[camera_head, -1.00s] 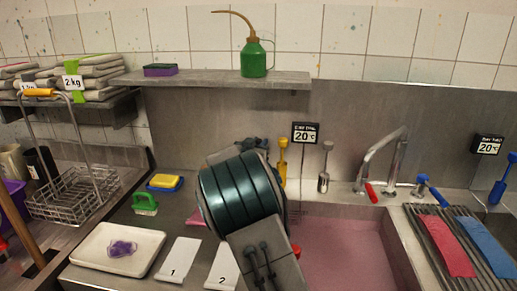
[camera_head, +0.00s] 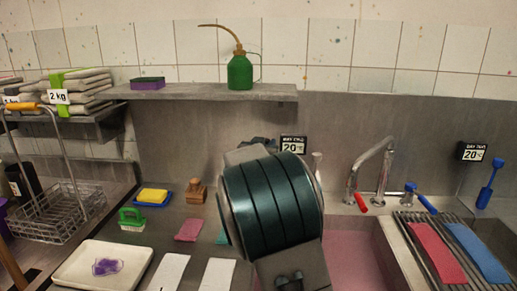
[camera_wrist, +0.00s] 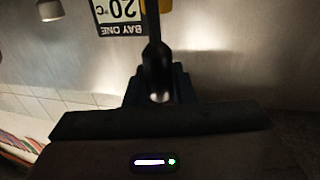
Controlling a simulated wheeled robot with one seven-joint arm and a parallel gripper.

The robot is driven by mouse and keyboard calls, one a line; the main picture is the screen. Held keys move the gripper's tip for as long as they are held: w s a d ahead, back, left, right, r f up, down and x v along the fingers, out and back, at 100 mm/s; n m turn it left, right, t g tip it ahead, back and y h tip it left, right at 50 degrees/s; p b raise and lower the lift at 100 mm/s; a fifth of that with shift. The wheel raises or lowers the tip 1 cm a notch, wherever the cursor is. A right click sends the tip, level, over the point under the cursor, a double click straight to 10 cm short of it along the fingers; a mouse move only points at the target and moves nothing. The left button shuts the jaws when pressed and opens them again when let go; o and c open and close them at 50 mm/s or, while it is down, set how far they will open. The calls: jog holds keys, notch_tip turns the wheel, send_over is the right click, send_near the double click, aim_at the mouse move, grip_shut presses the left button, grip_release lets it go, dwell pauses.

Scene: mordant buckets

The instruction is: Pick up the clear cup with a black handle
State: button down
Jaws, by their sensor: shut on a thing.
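My gripper (camera_wrist: 158,92) shows in the wrist view as a dark stepped shape. It is shut on a slim dark thing (camera_wrist: 155,52), which runs to the top edge and has a bright spot at its near end. I cannot tell whether this is the black handle of the clear cup. No clear cup body can be made out in either view. In the head view my own dark green arm link hides the gripper and whatever it holds.
A wall sign reading 20°C (camera_head: 292,145) is behind my arm and shows upside down in the wrist view (camera_wrist: 118,12). The pink-filled sink (camera_head: 358,255) lies to the right.

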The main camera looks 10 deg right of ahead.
jog(key=shift+s+d+r, duration=0.7)
jog(key=shift+s+d, duration=0.05)
jog(key=shift+d, duration=0.15)
jog(key=shift+s+d+r, duration=0.7)
jog(key=shift+s+d, duration=0.05)
jog(key=shift+d, duration=0.1)
jog(key=shift+s, duration=0.15)
